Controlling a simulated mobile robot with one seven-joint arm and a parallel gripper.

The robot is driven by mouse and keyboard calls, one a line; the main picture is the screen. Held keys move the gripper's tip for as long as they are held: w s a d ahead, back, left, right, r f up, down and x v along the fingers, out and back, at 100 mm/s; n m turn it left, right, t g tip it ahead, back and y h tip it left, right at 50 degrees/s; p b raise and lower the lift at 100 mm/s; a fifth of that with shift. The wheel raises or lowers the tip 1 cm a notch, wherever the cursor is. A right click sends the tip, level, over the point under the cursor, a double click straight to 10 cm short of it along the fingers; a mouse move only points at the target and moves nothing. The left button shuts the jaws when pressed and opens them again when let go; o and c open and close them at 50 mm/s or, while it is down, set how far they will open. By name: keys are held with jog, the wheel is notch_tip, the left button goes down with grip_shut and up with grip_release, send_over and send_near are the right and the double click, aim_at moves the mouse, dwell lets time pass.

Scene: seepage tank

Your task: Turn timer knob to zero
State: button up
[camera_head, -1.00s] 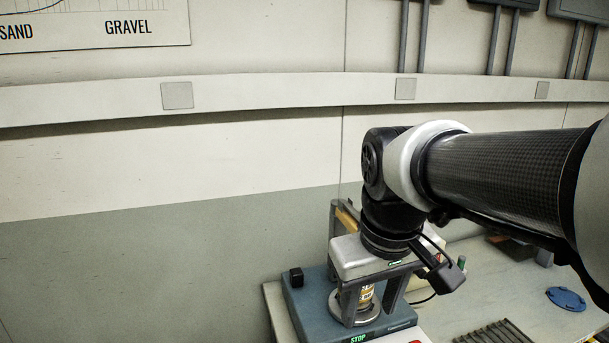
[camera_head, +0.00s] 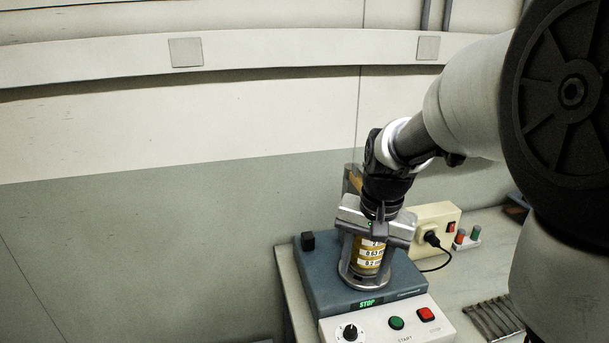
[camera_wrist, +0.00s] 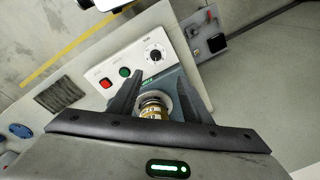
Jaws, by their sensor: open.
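The timer knob (camera_head: 350,332) is a dark round knob on a white dial, on the front panel of the blue-grey shaker, at the bottom of the head view. It also shows in the wrist view (camera_wrist: 155,55); its exact setting is too small to read. My gripper (camera_head: 372,255) points down over the sieve stack (camera_head: 369,256), which has yellow-brown labels. The open fingers stand on either side of the stack; I cannot tell whether they touch it. In the wrist view the stack (camera_wrist: 152,110) shows between the fingers. The gripper is apart from the knob.
A green button (camera_head: 396,322) and a red switch (camera_head: 427,314) lie right of the knob. A green STOP display (camera_head: 367,302) is lit above the panel. A cream power box (camera_head: 436,215) with a plugged cable and a dark grate (camera_head: 493,318) are on the right.

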jog(key=m+g, duration=0.1)
jog(key=m, duration=0.1)
send_near(351, 329)
jog(key=shift+h, duration=0.3)
jog(key=f, duration=0.8)
jog(key=shift+w+a+f, duration=0.15)
jog(key=shift+a+f, duration=0.05)
jog(key=shift+f, duration=0.05)
jog(key=shift+n, duration=0.3)
jog(key=c, duration=1)
